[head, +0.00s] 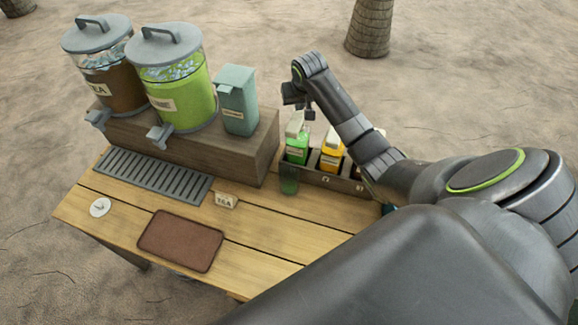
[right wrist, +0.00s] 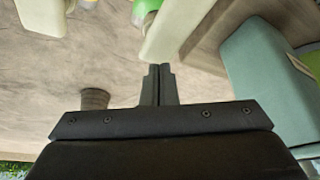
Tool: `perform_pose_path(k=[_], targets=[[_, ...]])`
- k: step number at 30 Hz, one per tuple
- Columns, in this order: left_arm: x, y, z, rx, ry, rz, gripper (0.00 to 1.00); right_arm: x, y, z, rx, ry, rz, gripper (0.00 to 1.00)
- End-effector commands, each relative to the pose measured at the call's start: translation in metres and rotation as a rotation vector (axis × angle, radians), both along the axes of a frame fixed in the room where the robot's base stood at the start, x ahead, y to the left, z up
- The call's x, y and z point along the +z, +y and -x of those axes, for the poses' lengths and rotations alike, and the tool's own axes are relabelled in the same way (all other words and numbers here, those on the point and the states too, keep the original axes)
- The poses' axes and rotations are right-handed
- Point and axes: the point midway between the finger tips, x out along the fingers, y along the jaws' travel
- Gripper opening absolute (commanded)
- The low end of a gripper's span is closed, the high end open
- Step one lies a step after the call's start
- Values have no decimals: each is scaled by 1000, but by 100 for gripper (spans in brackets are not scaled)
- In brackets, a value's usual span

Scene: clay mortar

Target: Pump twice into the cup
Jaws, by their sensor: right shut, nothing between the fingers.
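The clear greenish cup (head: 289,181) stands upright on the wooden table, in front of the green pump bottle (head: 297,151). That bottle has a cream pump head (head: 295,124) and stands in the left slot of a dark rack. My right gripper (head: 308,112) is shut and empty, pointing down just above and beside this pump head. In the right wrist view the shut fingertips (right wrist: 158,70) are close to the cream pump head (right wrist: 176,32); I cannot tell whether they touch. My left gripper is not in view.
A yellow pump bottle (head: 331,152) stands to the right in the rack (head: 325,174). A teal box (head: 236,101) and two lidded drink dispensers stand on a wooden riser (head: 262,150).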

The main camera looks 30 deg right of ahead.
Motion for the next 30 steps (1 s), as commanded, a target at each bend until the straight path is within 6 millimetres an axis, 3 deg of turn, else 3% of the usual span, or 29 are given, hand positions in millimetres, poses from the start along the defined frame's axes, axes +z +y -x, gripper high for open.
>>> perform_pose_path(k=[14, 30], targets=[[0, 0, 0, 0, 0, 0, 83, 4, 0, -1, 1, -4, 2, 0], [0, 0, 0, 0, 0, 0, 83, 56, -1, -1, 1, -4, 3, 0]])
